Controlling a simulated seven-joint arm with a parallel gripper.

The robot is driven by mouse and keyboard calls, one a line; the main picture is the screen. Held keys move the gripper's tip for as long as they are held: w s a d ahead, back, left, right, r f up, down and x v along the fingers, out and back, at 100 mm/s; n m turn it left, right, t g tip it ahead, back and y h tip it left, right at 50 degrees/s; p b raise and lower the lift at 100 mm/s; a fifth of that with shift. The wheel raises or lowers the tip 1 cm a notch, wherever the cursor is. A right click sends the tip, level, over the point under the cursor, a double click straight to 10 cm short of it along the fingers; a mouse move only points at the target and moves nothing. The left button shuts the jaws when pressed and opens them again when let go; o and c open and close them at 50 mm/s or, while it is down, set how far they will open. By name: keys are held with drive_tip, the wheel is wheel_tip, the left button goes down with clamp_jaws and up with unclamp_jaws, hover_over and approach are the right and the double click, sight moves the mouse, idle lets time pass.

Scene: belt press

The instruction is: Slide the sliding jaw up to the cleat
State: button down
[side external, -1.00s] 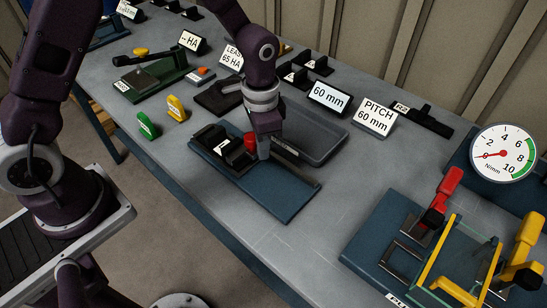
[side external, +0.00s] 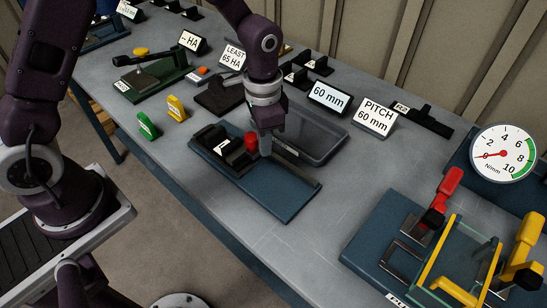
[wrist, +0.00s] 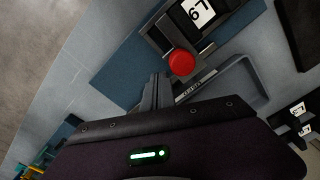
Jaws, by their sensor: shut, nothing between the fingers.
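The blue base plate (side external: 275,198) lies on the table with a black fixture at its left end. That fixture carries a red knob (side external: 250,142), which I take to be on the sliding jaw (side external: 238,157), and a small white display (side external: 222,147). The knob (wrist: 181,62) and display (wrist: 199,11) also show in the wrist view. My gripper (side external: 265,152) is shut and empty, pointing down just right of the knob. In the wrist view its fingertips (wrist: 158,78) are close beside the knob; I cannot tell whether they touch the jaw. I cannot clearly pick out the cleat.
A grey tray (side external: 330,155) lies behind the plate. Signs reading 60 mm (side external: 330,98) and PITCH 60 mm (side external: 376,117) stand beyond it. A fixture with red and yellow levers (side external: 445,195) and a dial (side external: 503,154) are at right. Table in front of the plate is bare.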

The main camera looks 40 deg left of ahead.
wheel_tip(320, 180, up, 7)
drive_tip(key=shift+r, duration=0.15)
idle(0.4)
idle(0.5)
drive_tip(key=s+a+r+n+t, duration=0.1)
drive_tip(key=s+a+r, duration=0.15)
drive_tip(key=r, duration=0.25)
drive_tip(key=s+a+r+n+t, duration=0.1)
drive_tip(key=s+r, duration=0.3)
drive_tip(key=r, duration=0.1)
drive_tip(key=s+a+r+n+t, duration=0.1)
drive_tip(key=s+a+n, duration=0.1)
drive_tip(key=s, duration=0.5)
drive_tip(key=s+a+r+n+t, duration=0.2)
drive_tip(key=s, duration=0.5)
drive_tip(key=shift+r+t, duration=0.3)
